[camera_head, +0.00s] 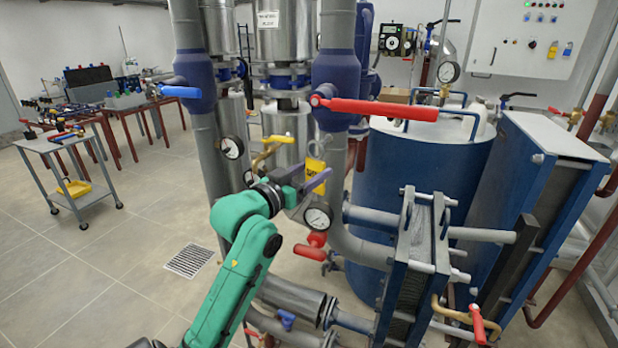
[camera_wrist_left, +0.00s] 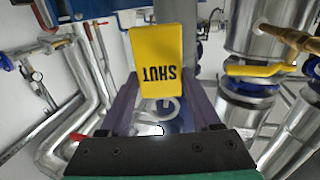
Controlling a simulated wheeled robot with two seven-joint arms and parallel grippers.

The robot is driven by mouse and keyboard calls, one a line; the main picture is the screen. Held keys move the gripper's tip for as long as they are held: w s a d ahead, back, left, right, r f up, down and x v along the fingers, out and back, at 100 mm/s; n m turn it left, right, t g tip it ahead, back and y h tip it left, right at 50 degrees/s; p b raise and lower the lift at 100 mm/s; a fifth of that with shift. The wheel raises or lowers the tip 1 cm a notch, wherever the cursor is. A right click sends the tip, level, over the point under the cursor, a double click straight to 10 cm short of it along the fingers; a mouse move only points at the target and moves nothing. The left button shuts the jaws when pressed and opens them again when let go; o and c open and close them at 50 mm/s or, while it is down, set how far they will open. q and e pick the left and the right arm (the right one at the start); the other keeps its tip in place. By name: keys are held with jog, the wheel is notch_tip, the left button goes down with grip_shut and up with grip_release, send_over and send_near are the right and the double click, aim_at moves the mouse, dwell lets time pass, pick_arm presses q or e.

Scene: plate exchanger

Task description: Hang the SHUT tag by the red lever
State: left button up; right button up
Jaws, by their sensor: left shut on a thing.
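The yellow SHUT tag (camera_head: 315,172) is at my left gripper (camera_head: 312,186), in front of the pipes in the middle of the head view. In the left wrist view the tag (camera_wrist_left: 156,45) stands out beyond the purple fingers (camera_wrist_left: 163,92), its lettering upside down. The left gripper is shut on it. A long red lever (camera_head: 380,108) on a blue valve lies above and to the right of the tag, which is apart from it. Smaller red handles show low on the pipes (camera_head: 312,245) and by the plate exchanger (camera_head: 477,324). My right gripper is out of view.
A pressure gauge (camera_head: 318,217) and a yellow lever (camera_head: 272,150) are close to my left gripper. Thick grey pipes (camera_head: 337,170) stand beside it. A blue tank (camera_head: 415,190) is on the right. A grey cart (camera_head: 70,150) stands far left, with open floor between.

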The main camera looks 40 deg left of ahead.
pick_arm(q)
jog(key=shift+w+a, duration=0.2)
jog(key=shift+w, duration=0.45)
jog(key=shift+w+a, duration=0.2)
jog(key=shift+w, duration=0.4)
jog(key=shift+w+a+f, duration=0.25)
jog(key=shift+w+f, duration=0.45)
jog(key=o, duration=1.4)
